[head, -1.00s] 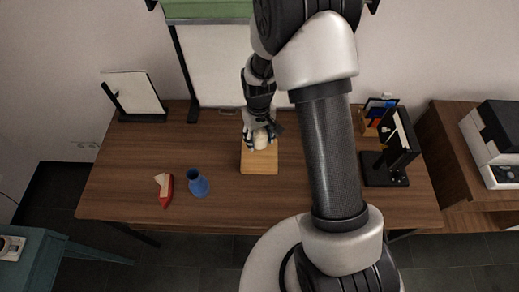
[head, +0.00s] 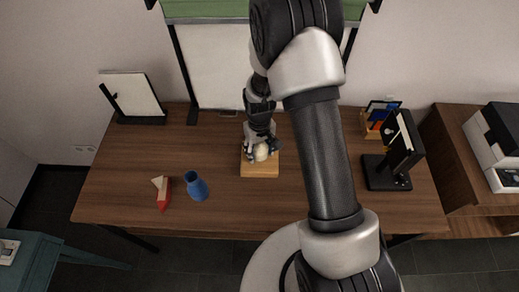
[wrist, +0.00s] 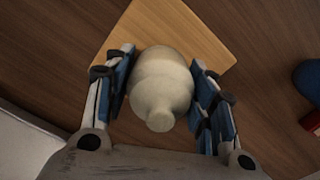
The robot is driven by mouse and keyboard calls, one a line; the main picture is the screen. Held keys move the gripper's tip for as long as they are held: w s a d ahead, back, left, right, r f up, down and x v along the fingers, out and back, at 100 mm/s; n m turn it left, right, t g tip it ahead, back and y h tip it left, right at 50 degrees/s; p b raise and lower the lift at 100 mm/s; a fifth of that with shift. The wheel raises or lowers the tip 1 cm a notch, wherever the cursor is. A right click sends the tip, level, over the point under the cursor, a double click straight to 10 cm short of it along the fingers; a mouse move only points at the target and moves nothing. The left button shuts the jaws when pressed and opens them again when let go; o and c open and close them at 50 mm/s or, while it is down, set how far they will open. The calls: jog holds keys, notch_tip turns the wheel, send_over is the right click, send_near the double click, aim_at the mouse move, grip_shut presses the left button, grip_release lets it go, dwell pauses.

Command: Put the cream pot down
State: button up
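The cream pot (wrist: 162,83) is a rounded, pale vessel with a narrow neck. In the head view the cream pot (head: 261,153) is over the light wooden board (head: 259,170). My gripper (head: 262,149) has its fingers on both sides of the pot, and in the wrist view the gripper (wrist: 163,80) appears shut on the pot's wide body. The neck points toward the palm. The wooden board (wrist: 210,30) lies beneath the pot. I cannot tell whether the pot's base touches the board.
A black stand (head: 390,172) is at the right. The table between the vase and the board is clear.

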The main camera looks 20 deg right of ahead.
aim_at(261, 148)
jog(key=o, duration=0.3)
jog(key=shift+o, duration=0.2)
notch_tip(261, 148, up, 12)
jog(key=p, duration=0.4)
jog(key=shift+r, duration=0.25)
jog(key=s+r+t, duration=0.1)
jog(key=s+r, duration=0.3)
jog(key=r, duration=0.6)
jog(key=s+r+t, duration=0.1)
jog(key=s+r, duration=0.3)
jog(key=r, duration=0.5)
jog(key=s+r+m+t, duration=0.1)
jog(key=s+r, duration=0.2)
jog(key=s, duration=0.4)
jog(key=s+r+t, duration=0.1)
jog(key=s+r, duration=0.3)
jog(key=s, duration=0.3)
jog(key=shift+s+m+t, duration=0.3)
jog(key=shift+s+m, duration=0.05)
jog(key=shift+m, duration=0.05)
